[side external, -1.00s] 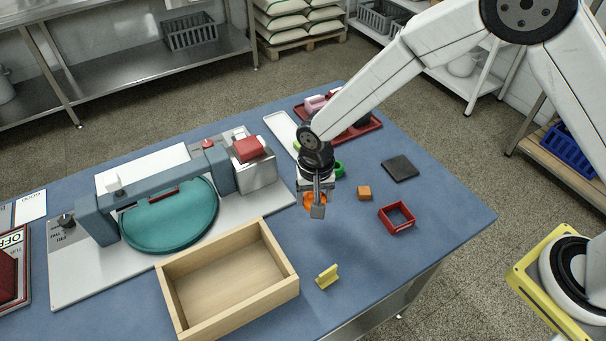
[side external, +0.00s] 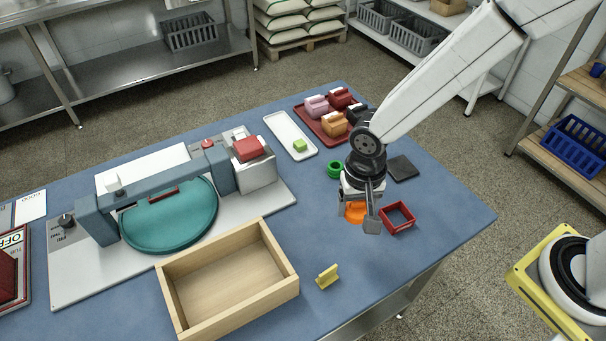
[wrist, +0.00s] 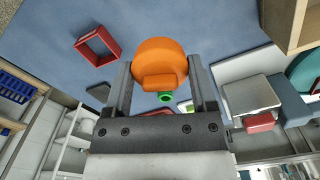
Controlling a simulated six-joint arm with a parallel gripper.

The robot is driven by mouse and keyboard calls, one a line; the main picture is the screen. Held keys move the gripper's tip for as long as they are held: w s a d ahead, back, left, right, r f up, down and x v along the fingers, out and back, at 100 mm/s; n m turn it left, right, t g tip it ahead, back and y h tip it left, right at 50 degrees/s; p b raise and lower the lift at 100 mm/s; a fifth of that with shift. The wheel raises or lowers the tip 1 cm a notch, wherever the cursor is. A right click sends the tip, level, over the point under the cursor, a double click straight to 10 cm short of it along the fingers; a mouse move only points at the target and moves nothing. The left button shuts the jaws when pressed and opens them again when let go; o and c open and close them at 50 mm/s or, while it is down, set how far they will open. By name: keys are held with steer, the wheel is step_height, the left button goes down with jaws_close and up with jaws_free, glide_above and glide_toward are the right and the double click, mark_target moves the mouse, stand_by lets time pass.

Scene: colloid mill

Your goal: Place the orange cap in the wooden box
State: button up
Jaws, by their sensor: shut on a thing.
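The orange cap (wrist: 160,60) is between the two fingers of my gripper in the wrist view, and my gripper (wrist: 160,75) is shut on it. In the side view the orange cap (side external: 355,212) shows partly behind a finger of my gripper (side external: 359,214), over the right part of the blue table and close to the red square frame. The wooden box (side external: 290,262) stands open and empty at the table's front, left of my gripper. Its corner also shows at the upper right of the wrist view (wrist: 292,25).
A red square frame (side external: 386,221) lies right beside my gripper. A green ring (side external: 334,169), a dark pad (side external: 403,167) and a yellow piece (side external: 328,277) lie around. The mill with its teal bowl (side external: 170,222) stands left. A red tray (side external: 312,127) holds several coloured pieces at the back.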

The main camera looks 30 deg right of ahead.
steer(key=shift+a, duration=0.1)
stand_by(0.5)
steer(key=shift+a, duration=0.55)
steer(key=s+a+n, duration=0.2)
steer(key=s+a, duration=0.1)
steer(key=a, duration=0.4)
steer(key=s+a+r+n, duration=0.1)
steer(key=s+a+n, duration=0.1)
steer(key=a, duration=0.6)
steer(key=shift+s+a+r, duration=0.25)
steer(key=shift+s, duration=0.35)
steer(key=shift+a, duration=0.1)
glide_above(233, 287)
steer(key=f, duration=0.5)
steer(key=s+f, duration=0.1)
steer(key=f, duration=0.2)
steer(key=shift+d+f, duration=0.1)
steer(key=shift+d, duration=0.3)
steer(key=shift+w+a+f, duration=0.4)
steer(key=shift+w+f, duration=0.05)
steer(key=shift+f, duration=0.1)
